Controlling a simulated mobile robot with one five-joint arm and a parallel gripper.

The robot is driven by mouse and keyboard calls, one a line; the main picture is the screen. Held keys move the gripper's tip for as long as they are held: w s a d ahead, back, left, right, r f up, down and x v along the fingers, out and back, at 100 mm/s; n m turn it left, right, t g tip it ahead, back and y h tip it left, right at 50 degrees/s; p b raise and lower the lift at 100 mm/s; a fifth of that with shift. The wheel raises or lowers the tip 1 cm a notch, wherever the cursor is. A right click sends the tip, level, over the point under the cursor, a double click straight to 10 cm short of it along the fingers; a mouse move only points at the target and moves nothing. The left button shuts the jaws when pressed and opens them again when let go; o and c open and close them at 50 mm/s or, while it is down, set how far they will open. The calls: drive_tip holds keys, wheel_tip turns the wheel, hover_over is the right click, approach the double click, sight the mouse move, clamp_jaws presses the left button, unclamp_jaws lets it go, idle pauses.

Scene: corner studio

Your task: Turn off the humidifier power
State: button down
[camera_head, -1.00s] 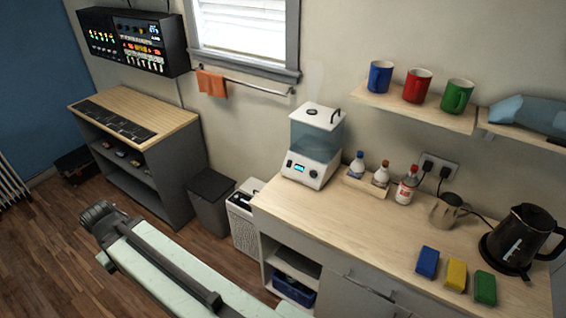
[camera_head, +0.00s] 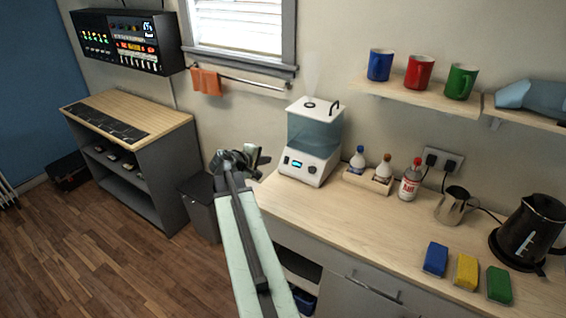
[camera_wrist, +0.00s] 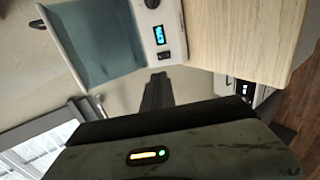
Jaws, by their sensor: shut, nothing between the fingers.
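The humidifier (camera_head: 314,139) stands at the left end of the wooden counter, with a translucent blue-grey tank over a white base. Faint mist rises from its top. Its base front has a lit blue display (camera_head: 297,164), a dark knob and a small dark switch (camera_head: 287,160). In the wrist view the humidifier lies sideways at the top, with its display (camera_wrist: 159,35) and a dark switch (camera_wrist: 164,55) visible. My gripper (camera_head: 262,160) is left of the humidifier, apart from it, at about base height. It is shut and empty.
The counter (camera_head: 330,213) holds a bottle rack (camera_head: 368,181), a metal pitcher (camera_head: 454,205), a black kettle (camera_head: 527,233) and coloured blocks right of the humidifier. A mug shelf (camera_head: 415,96) hangs above.

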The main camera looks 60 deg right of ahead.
drive_tip(key=b, duration=0.7)
approach(286, 158)
drive_tip(key=x, duration=0.7)
drive_tip(key=shift+s+a, duration=0.1)
